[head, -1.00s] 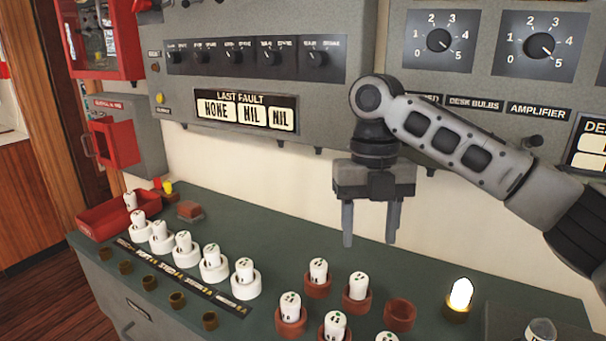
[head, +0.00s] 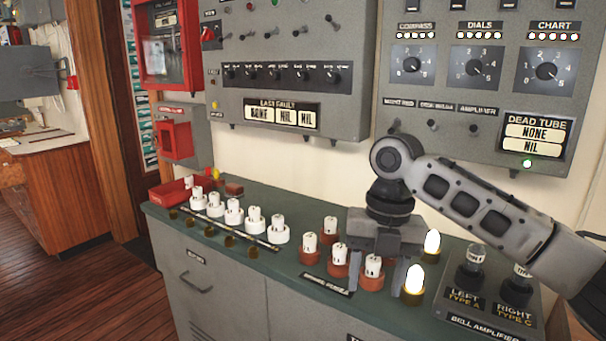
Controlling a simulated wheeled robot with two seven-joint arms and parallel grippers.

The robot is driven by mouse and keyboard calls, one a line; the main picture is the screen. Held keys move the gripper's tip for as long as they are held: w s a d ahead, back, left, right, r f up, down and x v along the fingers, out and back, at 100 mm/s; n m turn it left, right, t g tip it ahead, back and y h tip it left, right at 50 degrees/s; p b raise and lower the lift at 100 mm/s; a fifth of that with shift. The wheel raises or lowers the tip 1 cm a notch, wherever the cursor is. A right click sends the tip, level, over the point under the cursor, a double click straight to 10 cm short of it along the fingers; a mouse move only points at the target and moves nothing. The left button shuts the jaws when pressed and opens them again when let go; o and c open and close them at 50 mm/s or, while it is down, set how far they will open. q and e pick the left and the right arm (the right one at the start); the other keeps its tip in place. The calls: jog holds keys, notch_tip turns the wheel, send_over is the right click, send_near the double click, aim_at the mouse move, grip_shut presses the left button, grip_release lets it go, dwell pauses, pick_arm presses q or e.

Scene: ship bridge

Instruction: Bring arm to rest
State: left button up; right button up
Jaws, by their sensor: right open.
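My right gripper (head: 378,278) points down over the right part of the green-topped counter (head: 222,193), in front of the red sockets. Its two fingers are apart and I see nothing held between them. The right arm comes in from the right edge, bent at a grey joint above the gripper. The fingers overlap a white tube (head: 373,266) in a red socket in the picture; I cannot tell whether they touch it. My left gripper is not in view.
White tubes (head: 279,229) stand in a row of white sockets on the left. Two glowing bulbs (head: 413,279) stand right of the gripper. The bell amplifier box (head: 490,310) is at the right. A red tray (head: 172,192) lies at the counter's left end. Floor (head: 75,285) is clear at left.

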jog(key=s+a+f+m+t+y, duration=0.1)
jog(key=s+a+f+m+y, duration=0.15)
jog(key=f+m, duration=0.35)
jog(key=s+a+f+m+t+y, duration=0.1)
jog(key=a+f+m+t+y, duration=0.2)
jog(key=f, duration=0.5)
jog(key=s+a+f+m+y, duration=0.1)
jog(key=a+f+m, duration=0.4)
jog(key=f, duration=0.2)
jog(key=s+d+f+m+t+h, duration=0.2)
jog(key=s+d+f+m+t, duration=0.1)
jog(key=s+d+m, duration=0.4)
jog(key=s+d+f+m+t+h, duration=0.2)
jog(key=s+d+f+m+t, duration=0.2)
jog(key=m, duration=0.6)
jog(key=s+d+f, duration=0.2)
jog(key=s+d, duration=0.1)
jog(key=s, duration=0.1)
jog(key=shift+s+d+m+h, duration=0.25)
jog(key=shift+s+m+h, duration=0.1)
jog(key=shift+s+m, duration=0.05)
